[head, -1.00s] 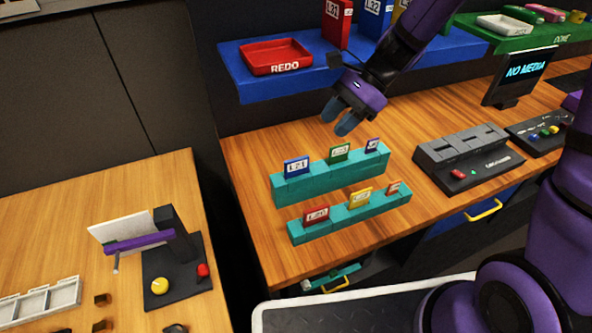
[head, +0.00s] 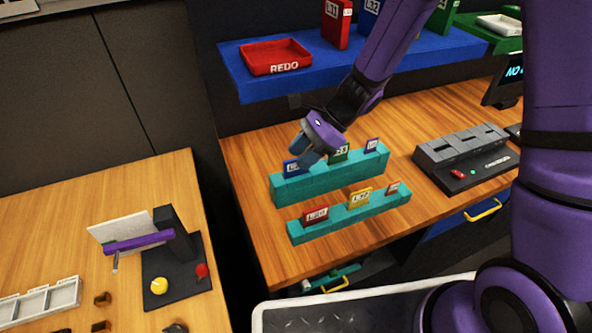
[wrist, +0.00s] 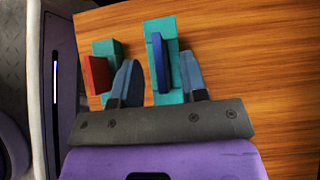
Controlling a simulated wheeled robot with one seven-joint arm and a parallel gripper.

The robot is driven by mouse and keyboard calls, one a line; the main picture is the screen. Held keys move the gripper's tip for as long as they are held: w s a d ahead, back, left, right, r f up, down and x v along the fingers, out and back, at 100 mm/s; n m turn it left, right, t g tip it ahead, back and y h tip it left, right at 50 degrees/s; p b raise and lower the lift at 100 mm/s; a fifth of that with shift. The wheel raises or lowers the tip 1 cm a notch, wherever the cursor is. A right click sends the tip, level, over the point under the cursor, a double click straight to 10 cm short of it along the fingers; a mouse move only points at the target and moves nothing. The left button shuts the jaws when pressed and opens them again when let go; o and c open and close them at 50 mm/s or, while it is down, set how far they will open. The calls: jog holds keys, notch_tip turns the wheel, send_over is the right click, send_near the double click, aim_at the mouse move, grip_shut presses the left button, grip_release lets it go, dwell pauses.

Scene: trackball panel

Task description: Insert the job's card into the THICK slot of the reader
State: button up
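My gripper (head: 303,156) is open above the left end of the rear teal rack (head: 322,182). In the wrist view its two blue fingers (wrist: 160,60) stand apart on either side of a blue card (wrist: 161,70). That blue card also shows in the head view (head: 291,168), upright in the rack and partly hidden by the fingers. A green card (head: 340,153) and a small blue-purple card (head: 372,145) stand in the same rack. The front rack (head: 336,229) holds a red card (head: 316,215), a yellow card (head: 359,197) and a small red card (head: 393,188). The grey reader (head: 462,147) has several slots on top.
A blue shelf (head: 240,85) with a red REDO tray (head: 275,57) overhangs the back of the bench. A monitor (head: 503,88) stands behind the reader, partly hidden by my arm. Bare wood lies between the racks and the reader.

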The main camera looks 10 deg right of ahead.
jog(key=shift+x, duration=1.15)
grip_shut()
jog(key=shift+r, duration=0.1)
